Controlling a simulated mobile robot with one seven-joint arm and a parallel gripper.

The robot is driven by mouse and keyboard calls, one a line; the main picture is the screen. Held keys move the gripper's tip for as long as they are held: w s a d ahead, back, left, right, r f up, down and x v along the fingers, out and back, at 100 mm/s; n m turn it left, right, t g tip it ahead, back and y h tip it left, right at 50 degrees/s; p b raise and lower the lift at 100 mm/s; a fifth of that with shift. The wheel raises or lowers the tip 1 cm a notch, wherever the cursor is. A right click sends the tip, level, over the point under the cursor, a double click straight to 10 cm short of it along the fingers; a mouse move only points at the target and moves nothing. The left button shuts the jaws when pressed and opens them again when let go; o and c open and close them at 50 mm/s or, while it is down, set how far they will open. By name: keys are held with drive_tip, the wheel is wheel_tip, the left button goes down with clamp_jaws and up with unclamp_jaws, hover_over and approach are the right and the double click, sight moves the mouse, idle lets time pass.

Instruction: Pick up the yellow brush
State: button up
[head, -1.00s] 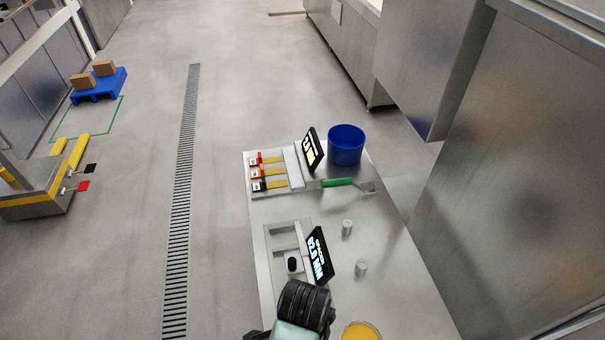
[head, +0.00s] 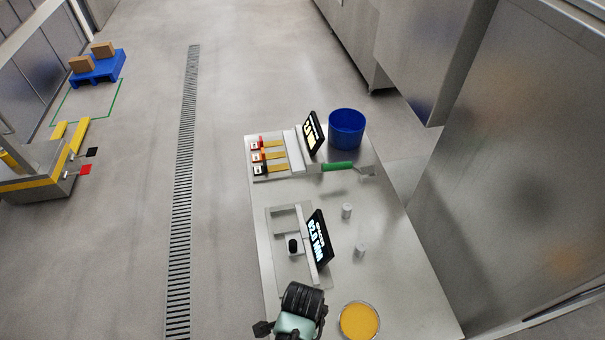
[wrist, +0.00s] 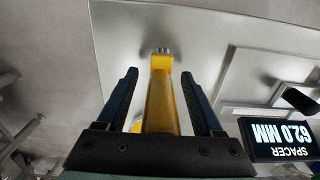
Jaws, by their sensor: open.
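A long yellow piece, which looks like the yellow brush (wrist: 161,105), shows in the wrist view. It runs up from the gripper's base between the two fingers, with a small metal part at its far end. My gripper (wrist: 159,75) is open, with one dark blue finger on each side of the yellow piece and a gap showing beside it. Whether a finger touches it is unclear. In the head view my dark wrist is at the bottom middle, and neither the fingers nor this yellow piece can be made out.
A round yellow-filled dish (head: 359,321) stands on the steel table (head: 400,280), right of my wrist. A spacer display (head: 319,241) with its fixture and two metal pegs are beyond. A green-handled tool (head: 337,166), blue bucket (head: 346,130) and tagged yellow strips (head: 273,156) are at the far end.

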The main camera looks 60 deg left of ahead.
clamp_jaws()
drive_tip(key=shift+r, duration=0.2)
idle(0.3)
wheel_tip(320, 180, up, 10)
drive_tip(key=shift+f+b, duration=0.15)
drive_tip(key=shift+b, duration=0.35)
